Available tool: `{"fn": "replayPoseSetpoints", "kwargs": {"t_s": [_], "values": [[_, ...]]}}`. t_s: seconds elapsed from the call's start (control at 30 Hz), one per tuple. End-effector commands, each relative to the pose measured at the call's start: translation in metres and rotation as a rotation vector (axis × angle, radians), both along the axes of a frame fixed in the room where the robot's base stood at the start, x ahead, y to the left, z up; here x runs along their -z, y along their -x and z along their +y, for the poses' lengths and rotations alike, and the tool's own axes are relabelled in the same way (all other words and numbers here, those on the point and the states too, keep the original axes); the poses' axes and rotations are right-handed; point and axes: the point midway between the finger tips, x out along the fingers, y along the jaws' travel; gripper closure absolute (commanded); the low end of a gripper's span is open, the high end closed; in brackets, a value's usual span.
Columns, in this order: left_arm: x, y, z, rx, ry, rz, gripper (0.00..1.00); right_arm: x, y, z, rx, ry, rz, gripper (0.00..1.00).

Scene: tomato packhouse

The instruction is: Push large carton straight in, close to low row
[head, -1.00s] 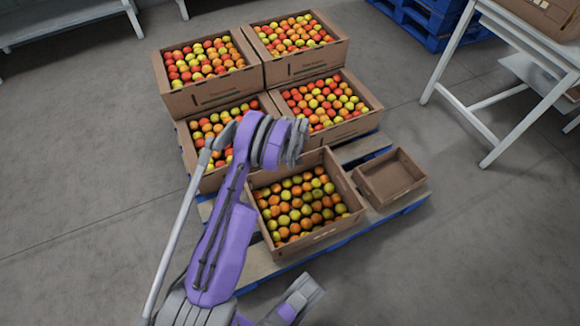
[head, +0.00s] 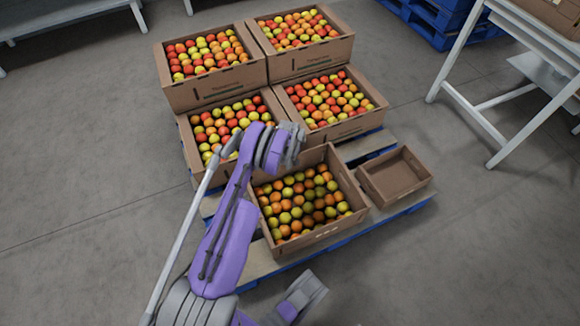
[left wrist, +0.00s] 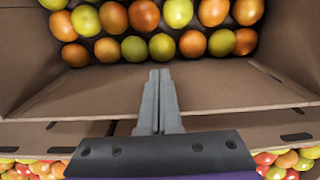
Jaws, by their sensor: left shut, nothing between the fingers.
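The large carton (head: 325,234) is an open brown box of orange, yellow and green tomatoes at the pallet's front. Behind it is the low row: a left carton (head: 187,134) and a right carton (head: 352,127), both filled. My left gripper (head: 293,150) is at the large carton's far wall, on the low-row side; its fingertips are hard to make out there. In the left wrist view its fingers (left wrist: 159,80) are shut and empty, over the wall's inner face. I cannot tell whether they touch it. A grey and purple part of mine (head: 300,297) shows at the bottom.
A small empty carton (head: 419,171) stands right of the large one on the blue pallet (head: 407,211). Higher filled cartons (head: 212,88) stand behind the low row. A white-legged table (head: 465,112) is at the right. The floor in front is clear.

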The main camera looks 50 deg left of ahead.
Motion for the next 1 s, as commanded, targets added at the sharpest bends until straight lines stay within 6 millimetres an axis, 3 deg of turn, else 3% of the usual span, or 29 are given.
{"fn": "replayPoseSetpoints", "kwargs": {"t_s": [0.23, 0.4, 0.57, 1.0], "values": [[0.000, -0.002, 0.008, -0.001, 0.000, 0.000, 1.00, 0.000, 0.000, 0.000, 0.000, 0.000, 0.000, 0.50], [0.000, -0.012, 0.044, -0.004, -0.003, -0.001, 1.00, 0.000, 0.000, 0.000, 0.000, 0.000, 0.000, 0.50], [0.000, -0.018, 0.066, -0.003, -0.003, -0.001, 1.00, 0.000, 0.000, 0.000, 0.000, 0.000, 0.000, 0.50], [0.000, -0.019, 0.069, -0.001, -0.003, -0.001, 1.00, 0.000, 0.000, 0.000, 0.000, 0.000, 0.000, 0.50]]}}
